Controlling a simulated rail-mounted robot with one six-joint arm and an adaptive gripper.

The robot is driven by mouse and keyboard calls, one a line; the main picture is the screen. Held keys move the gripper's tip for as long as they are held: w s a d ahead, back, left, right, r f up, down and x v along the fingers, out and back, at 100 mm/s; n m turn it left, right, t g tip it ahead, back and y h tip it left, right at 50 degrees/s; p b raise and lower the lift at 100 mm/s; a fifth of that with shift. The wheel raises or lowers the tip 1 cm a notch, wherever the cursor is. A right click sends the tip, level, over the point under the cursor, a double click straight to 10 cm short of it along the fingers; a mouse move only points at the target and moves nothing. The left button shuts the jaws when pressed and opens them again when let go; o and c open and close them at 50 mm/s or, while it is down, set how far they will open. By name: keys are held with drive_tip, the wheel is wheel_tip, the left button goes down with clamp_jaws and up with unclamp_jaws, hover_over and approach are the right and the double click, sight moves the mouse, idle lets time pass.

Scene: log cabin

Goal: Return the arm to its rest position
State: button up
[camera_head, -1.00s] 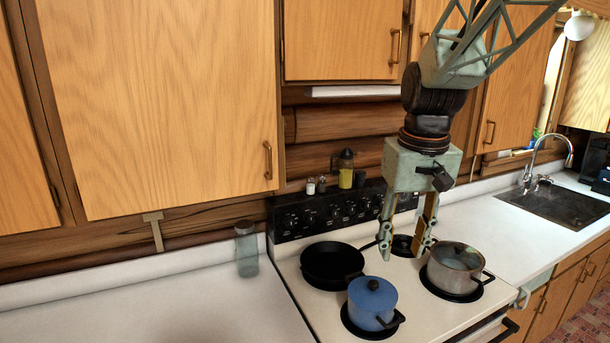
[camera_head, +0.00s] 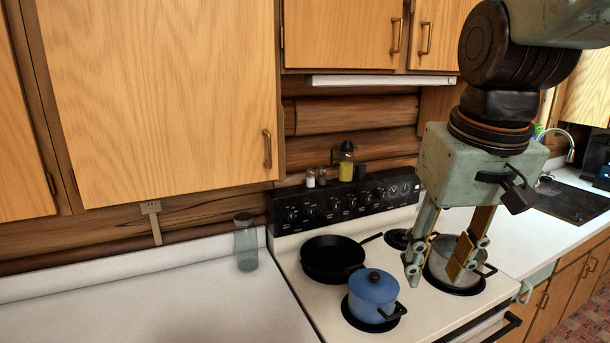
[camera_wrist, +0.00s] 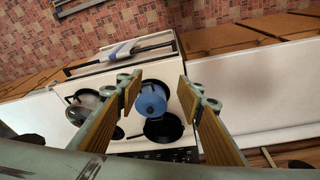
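My gripper (camera_head: 436,278) is open and empty. In the head view it hangs pointing down in front of the grey pot (camera_head: 446,252), hiding part of it. In the wrist view the two fingers of my gripper (camera_wrist: 168,97) stand well apart, with the stove far below. The blue pot (camera_head: 373,297) shows between the fingers in the wrist view (camera_wrist: 151,101). No object is between the fingertips or in contact with them, as far as I can see.
The stove (camera_head: 306,293) also bears a black pan (camera_head: 331,258). White counter (camera_head: 130,300) lies clear to the left, with a glass jar (camera_head: 246,245). Wooden cupboards (camera_head: 160,100) hang above. Salt and pepper shakers (camera_head: 311,178) and a yellow bottle (camera_head: 346,165) stand on the stove's back panel. A sink (camera_head: 570,201) is at right.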

drive_tip(key=s+f+t+b, duration=0.1)
drive_tip(key=s+f+b, duration=0.2)
drive_tip(key=s, duration=1.4)
drive_tip(key=shift+f+m, duration=0.3)
drive_tip(key=shift+f, duration=0.3)
drive_tip(key=shift+c, duration=0.2)
idle(0.9)
